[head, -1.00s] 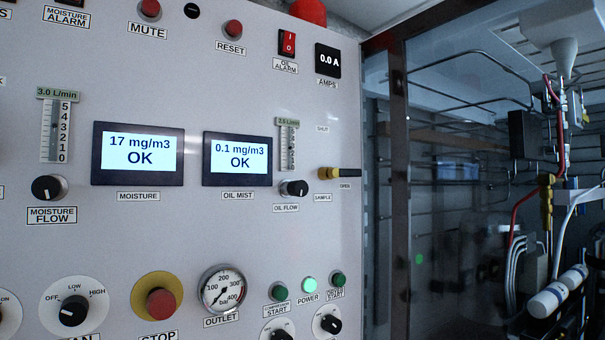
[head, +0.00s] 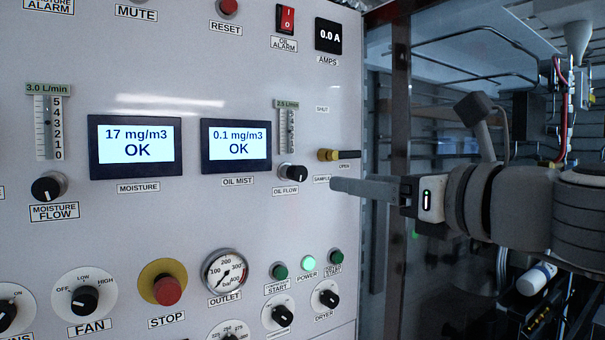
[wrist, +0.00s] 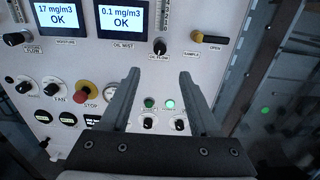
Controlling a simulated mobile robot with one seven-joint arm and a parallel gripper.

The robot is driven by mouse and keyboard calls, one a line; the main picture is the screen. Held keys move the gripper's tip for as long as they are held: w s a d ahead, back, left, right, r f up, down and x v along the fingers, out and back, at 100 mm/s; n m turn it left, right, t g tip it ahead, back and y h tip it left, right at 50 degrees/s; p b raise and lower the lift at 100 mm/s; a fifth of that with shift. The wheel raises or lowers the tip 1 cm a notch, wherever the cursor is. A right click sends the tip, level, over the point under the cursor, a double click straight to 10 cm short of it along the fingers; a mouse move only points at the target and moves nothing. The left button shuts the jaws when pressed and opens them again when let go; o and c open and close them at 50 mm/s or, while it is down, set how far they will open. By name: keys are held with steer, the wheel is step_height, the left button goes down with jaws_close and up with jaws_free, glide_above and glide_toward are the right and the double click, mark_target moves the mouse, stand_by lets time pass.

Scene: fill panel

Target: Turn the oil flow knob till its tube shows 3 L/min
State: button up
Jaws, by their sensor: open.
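The oil flow knob (head: 292,172) is a black round knob on the panel, below a narrow scaled tube (head: 287,132) whose green label reads 2.5 L/min. The knob also shows in the wrist view (wrist: 160,47), above the gap between my fingers. My gripper (head: 335,184) reaches in from the right, its fingertips to the right of the knob and apart from it, near the sample label. In the wrist view my gripper (wrist: 159,75) is open, with its two fingers spread and nothing between them.
A yellow sample valve with a black handle (head: 338,155) juts out just above my fingers. The oil mist display (head: 236,146) reads 0.1 mg/m3 OK. The moisture flow knob (head: 48,187) and the red stop button (head: 167,290) are farther left. Pipes and hoses stand at right.

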mark_target(301, 175)
steer(key=x, duration=1.4)
jaws_close()
